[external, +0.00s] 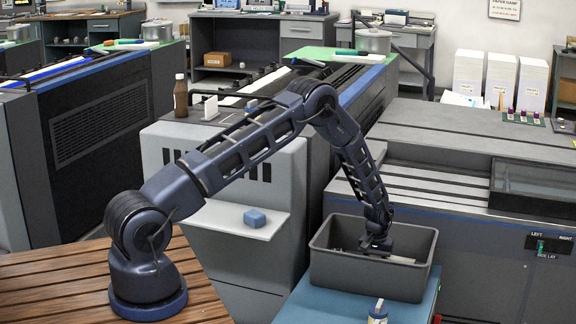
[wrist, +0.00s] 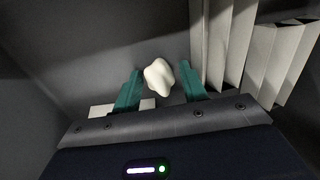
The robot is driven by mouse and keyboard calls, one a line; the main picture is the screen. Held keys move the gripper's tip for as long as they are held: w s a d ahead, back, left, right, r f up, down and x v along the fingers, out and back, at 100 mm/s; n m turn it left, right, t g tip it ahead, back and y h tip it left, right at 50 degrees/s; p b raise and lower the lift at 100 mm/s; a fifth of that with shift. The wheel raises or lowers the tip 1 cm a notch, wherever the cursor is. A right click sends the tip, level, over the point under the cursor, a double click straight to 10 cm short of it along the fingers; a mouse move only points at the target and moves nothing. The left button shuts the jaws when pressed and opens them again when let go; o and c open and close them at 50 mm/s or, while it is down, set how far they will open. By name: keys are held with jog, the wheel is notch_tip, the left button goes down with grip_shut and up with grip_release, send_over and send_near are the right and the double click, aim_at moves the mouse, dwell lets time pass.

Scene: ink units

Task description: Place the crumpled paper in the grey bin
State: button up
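The grey bin (external: 335,268) stands on a blue surface in front of the press in the external view. My gripper (external: 376,243) reaches down into it from above. In the wrist view the white crumpled paper (wrist: 158,78) shows between the two teal fingers of my gripper (wrist: 161,68). The fingers are apart, with dark gaps on both sides of the paper, so the gripper looks open. The bin's dark inside (wrist: 85,50) surrounds them. Whether the paper rests on the floor cannot be told. In the external view the paper cannot be made out.
Pale folded sheets or strips (wrist: 245,50) stand at the right inside the bin, and a flat pale piece (wrist: 100,110) lies at the left. A small bottle (external: 378,312) stands in front of the bin.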

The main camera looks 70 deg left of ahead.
jog(key=shift+o, duration=0.2)
jog(key=s+d+r+m, duration=0.1)
jog(key=s+d+r, duration=0.1)
jog(key=r, duration=0.9)
jog(key=s+d+r+t, duration=0.1)
jog(key=s+d+r, duration=0.1)
jog(key=r, duration=1)
jog(key=s+d+r+m, duration=0.1)
jog(key=s+r, duration=0.1)
jog(key=r, duration=0.9)
jog(key=s+d+r+m+t, duration=0.1)
jog(key=s+d+r, duration=0.2)
jog(key=s+r, duration=0.4)
jog(key=s+d+r+m, duration=0.1)
jog(key=s+d+r, duration=0.2)
jog(key=s+r, duration=0.5)
jog(key=s+d+r+m+t, duration=0.1)
jog(key=s+d+r, duration=0.1)
jog(key=s+r, duration=0.4)
jog(key=s+d+r+m+t, duration=0.15)
jog(key=s+r, duration=0.25)
jog(key=s, duration=0.4)
jog(key=s+d+m, duration=0.2)
jog(key=s+d, duration=0.1)
jog(key=s, duration=1.5)
jog(key=shift+f, duration=0.4)
